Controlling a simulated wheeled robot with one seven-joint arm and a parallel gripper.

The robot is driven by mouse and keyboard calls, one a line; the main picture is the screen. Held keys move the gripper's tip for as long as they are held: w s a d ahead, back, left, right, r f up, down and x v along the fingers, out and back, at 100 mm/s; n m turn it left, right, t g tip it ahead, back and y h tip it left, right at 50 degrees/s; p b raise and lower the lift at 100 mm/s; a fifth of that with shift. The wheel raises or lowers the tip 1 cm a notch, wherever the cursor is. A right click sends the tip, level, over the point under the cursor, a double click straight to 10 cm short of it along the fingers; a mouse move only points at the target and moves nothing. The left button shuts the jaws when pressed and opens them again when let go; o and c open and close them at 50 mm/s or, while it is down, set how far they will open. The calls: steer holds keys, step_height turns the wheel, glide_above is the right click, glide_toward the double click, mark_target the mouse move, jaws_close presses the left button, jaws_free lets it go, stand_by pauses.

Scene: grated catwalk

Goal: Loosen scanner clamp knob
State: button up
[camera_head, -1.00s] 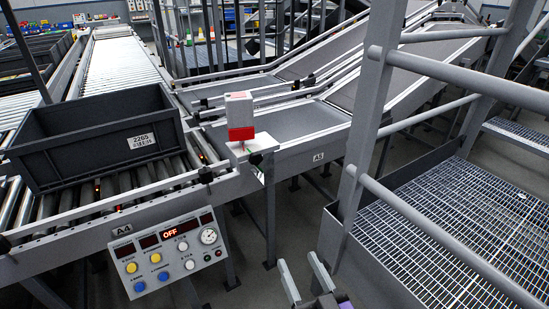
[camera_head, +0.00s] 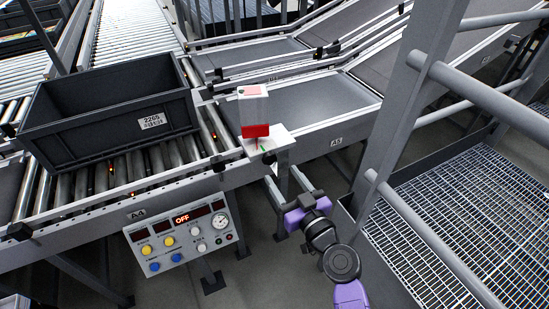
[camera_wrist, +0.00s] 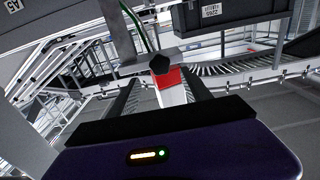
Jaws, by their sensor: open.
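The scanner (camera_head: 254,112), a white box with a red lower face, stands on a light bracket plate at the conveyor's edge. The small black clamp knob (camera_head: 269,158) sits on the bracket's front side. My gripper (camera_head: 281,174) is open, its two fingers pointing up toward the bracket, just below and right of the knob in the head view. In the wrist view the dark knob (camera_wrist: 161,63) lies between and just beyond the fingertips, with the scanner's red and white body (camera_wrist: 170,88) behind it. I cannot tell whether a finger touches the knob.
A control panel (camera_head: 184,239) reading OFF hangs below the conveyor rail to the left. A dark tote (camera_head: 107,115) labelled 2265 rests on the rollers. A grey railing post (camera_head: 400,120) and grated catwalk (camera_head: 450,235) stand to the right. A green cable (camera_wrist: 136,25) runs near the knob.

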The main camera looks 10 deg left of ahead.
mark_target(271, 159)
steer(key=x, duration=0.7)
jaws_close()
